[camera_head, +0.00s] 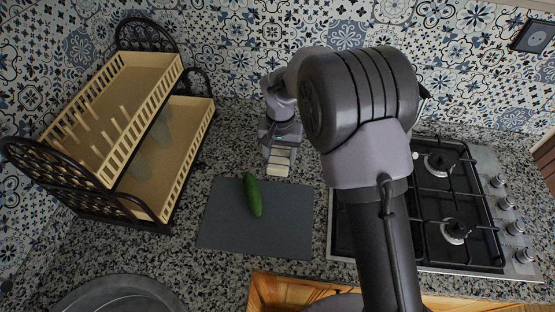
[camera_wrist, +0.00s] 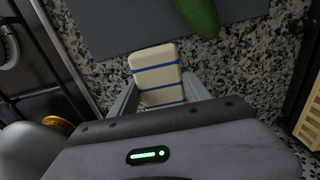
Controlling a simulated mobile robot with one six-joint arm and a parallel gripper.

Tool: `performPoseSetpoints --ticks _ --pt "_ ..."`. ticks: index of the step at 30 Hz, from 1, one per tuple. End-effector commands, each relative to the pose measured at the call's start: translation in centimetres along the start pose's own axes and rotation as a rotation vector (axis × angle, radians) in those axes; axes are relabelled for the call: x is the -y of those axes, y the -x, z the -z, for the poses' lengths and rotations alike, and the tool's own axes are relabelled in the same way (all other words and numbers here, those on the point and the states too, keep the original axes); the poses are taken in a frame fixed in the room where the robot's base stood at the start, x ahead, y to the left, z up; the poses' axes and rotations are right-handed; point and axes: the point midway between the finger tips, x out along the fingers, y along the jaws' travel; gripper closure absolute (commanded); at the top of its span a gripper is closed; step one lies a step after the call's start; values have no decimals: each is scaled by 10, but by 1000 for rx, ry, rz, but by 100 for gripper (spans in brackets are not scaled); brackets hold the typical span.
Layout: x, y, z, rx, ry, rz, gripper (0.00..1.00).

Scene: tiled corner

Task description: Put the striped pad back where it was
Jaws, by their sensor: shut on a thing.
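The striped pad (camera_wrist: 157,66) is a cream, rounded block with thin blue stripes. In the wrist view it sits between the two fingers of my gripper (camera_wrist: 162,90), which is shut on its sides. Its far end sticks out past the fingers, near the grey board's edge. In the head view the pad (camera_head: 278,161) shows below my gripper (camera_head: 280,150), behind the grey board. The pad's near end is hidden by my gripper in the wrist view. I cannot tell whether the pad touches the counter.
A grey cutting board (camera_head: 285,225) holds a green cucumber (camera_head: 252,194). A two-tier dish rack (camera_head: 190,165) stands left, a gas stove (camera_head: 470,220) right. A round grey basin (camera_head: 115,290) is front left. Speckled counter (camera_head: 235,135) is clear behind the board, left of my gripper.

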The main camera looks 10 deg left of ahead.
Motion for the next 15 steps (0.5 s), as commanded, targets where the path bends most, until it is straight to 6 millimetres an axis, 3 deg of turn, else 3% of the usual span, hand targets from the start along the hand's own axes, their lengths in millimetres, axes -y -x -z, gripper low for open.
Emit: performPoseSetpoints --ticks 6,11,15 --pt "10 -3 22 0 0 1 89" --pt "9 -38 20 2 1 -1 89" --pt "9 -38 21 0 1 0 89"
